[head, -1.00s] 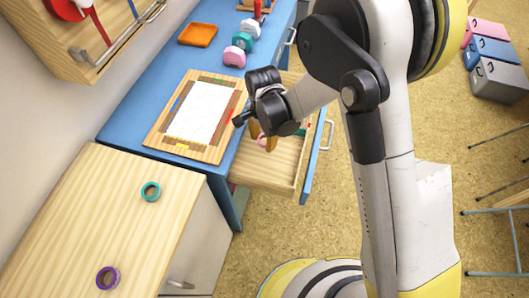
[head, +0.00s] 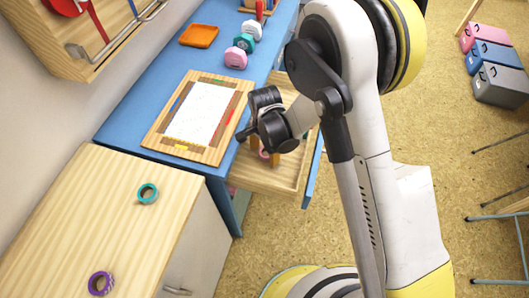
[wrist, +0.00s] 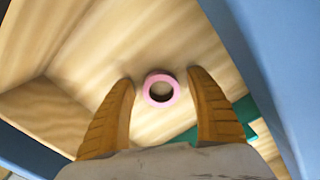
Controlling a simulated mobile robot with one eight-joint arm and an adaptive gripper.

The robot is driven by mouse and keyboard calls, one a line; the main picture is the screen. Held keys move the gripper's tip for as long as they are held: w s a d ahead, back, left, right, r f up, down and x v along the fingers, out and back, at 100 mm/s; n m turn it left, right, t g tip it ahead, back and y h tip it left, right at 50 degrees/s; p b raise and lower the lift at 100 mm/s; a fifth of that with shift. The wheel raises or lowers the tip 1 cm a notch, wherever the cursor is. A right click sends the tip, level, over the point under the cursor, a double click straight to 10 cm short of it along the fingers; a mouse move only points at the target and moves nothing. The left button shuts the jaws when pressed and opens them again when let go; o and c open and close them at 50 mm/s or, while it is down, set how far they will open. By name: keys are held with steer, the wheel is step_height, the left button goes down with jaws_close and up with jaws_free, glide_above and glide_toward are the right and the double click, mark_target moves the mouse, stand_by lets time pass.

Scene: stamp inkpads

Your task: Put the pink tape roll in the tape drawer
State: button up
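The pink tape roll (wrist: 146,94) lies flat on the wooden floor of the open drawer (wrist: 70,45). In the head view, a little of the roll (head: 263,154) shows under my wrist, inside the drawer (head: 262,180). My gripper (wrist: 161,76) is open and points down into the drawer. Its two orange fingers stand on either side of the roll in the wrist view, with a gap on each side. My gripper (head: 264,156) hides part of the drawer in the head view. Nothing is held.
A teal tape roll (head: 147,194) and a purple tape roll (head: 101,284) lie on the wooden cabinet (head: 60,225). A green thing (wrist: 245,115) lies in the drawer.

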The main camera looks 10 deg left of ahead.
step_height(320, 180, up, 12)
steer(key=p, duration=0.5)
steer(key=shift+r, duration=0.15)
steer(key=d+r+n+t+y, duration=0.1)
steer(key=d+r+n+t, duration=0.2)
steer(key=d+r, duration=1.3)
steer(key=s+d+r+n+t, duration=0.2)
steer(key=s+d+r, duration=0.2)
steer(key=s+d, duration=0.1)
steer(key=s+d+r+n+t+h, duration=0.1)
steer(key=s+d+r+t, duration=0.1)
steer(key=s+d+r, duration=0.2)
steer(key=s+d, duration=0.2)
steer(key=d, duration=0.2)
steer(key=shift+d+n, duration=0.15)
steer(key=shift+n, duration=0.25)
steer(key=shift+s, duration=0.1)
